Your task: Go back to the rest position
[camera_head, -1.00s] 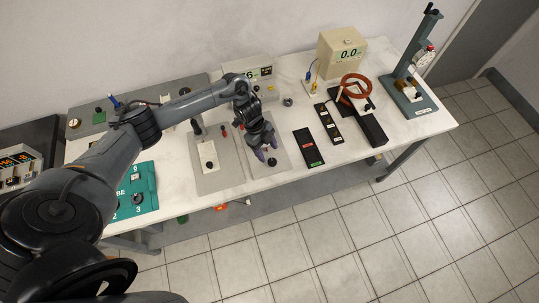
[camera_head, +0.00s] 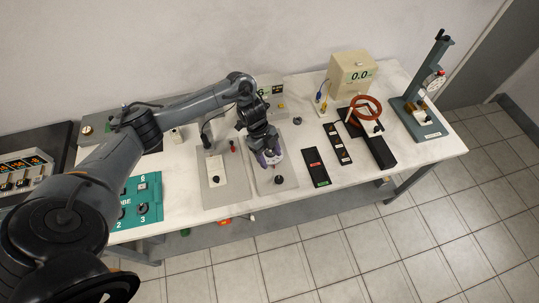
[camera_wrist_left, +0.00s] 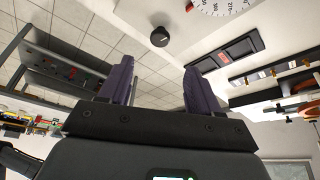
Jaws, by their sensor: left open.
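My left gripper (camera_head: 268,160) is at the end of the arm that comes in from the left. It hangs above the grey plate (camera_head: 277,184) near the middle of the bench. Its two purple fingers (camera_wrist_left: 160,88) stand wide apart in the left wrist view, with nothing between them. A black knob (camera_head: 279,180) sits at the plate's front, just in front of the fingers. The knob (camera_wrist_left: 160,37) also shows beyond the fingers in the wrist view. Whether the fingers touch the plate cannot be told. My right gripper is not in view.
The white bench (camera_head: 230,197) holds a second grey plate (camera_head: 228,190), a teal box (camera_head: 141,199), black trays (camera_head: 313,166), a red-brown ring (camera_head: 366,107), a beige meter box (camera_head: 351,76) and a tall green stand (camera_head: 431,75). The tiled floor (camera_head: 400,240) in front is clear.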

